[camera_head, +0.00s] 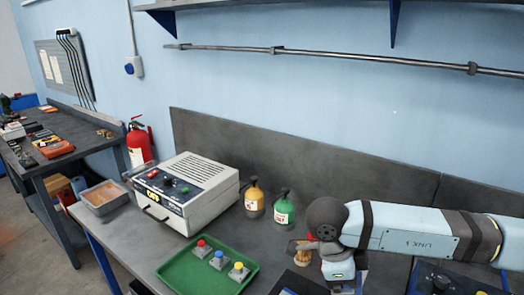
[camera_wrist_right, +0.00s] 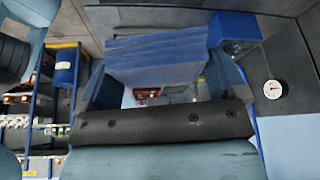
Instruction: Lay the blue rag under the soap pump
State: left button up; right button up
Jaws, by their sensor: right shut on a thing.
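A blue folded cloth, the blue rag (camera_wrist_right: 158,55), shows in the right wrist view. My right gripper (camera_wrist_right: 160,85) is shut on it, with the blue-grey fingers partly hidden behind a dark bar. In the head view my right arm comes in from the right, and I cannot make out the rag or the fingertips there. Two bottles with dark tops stand on the bench: a yellow-orange bottle (camera_head: 254,199) and a green bottle (camera_head: 284,211). I cannot tell which is the soap pump. Both stand upright, apart from the rag. My left gripper is not in view.
A green tray (camera_head: 183,284) with red, blue and yellow button blocks lies at the bench front. A white instrument box (camera_head: 205,183) stands behind it, with a metal tray (camera_head: 104,195) to its left. A small brown object (camera_head: 303,256) is near my right arm. A wall panel rises behind.

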aim_at(361, 273)
jog(key=n+t, duration=0.1)
jog(key=n, duration=0.1)
jog(key=w+d+n, duration=0.1)
jog(key=n, duration=0.1)
jog(key=shift+d+r+t, duration=0.1)
jog(key=shift+r+t, duration=0.05)
jog(key=shift+t, duration=0.25)
jog(key=n, duration=0.2)
jog(key=d+n+t, duration=0.1)
jog(key=n, duration=0.1)
jog(key=w+n, duration=0.1)
jog(key=shift+d+r+n+t+y+p, duration=0.2)
jog(key=shift+d+n+t+y+p, duration=0.1)
jog(key=shift+d+n+t+p, duration=0.1)
jog(key=w+d+n+y, duration=0.1)
jog(key=n, duration=0.3)
jog(key=w+d+r+n+t+y, duration=0.1)
jog(key=n, duration=0.3)
jog(key=w+d+r+n+t+y, duration=0.1)
jog(key=d+n, duration=0.1)
jog(key=n, duration=0.1)
jog(key=shift+n+y+p, duration=0.4)
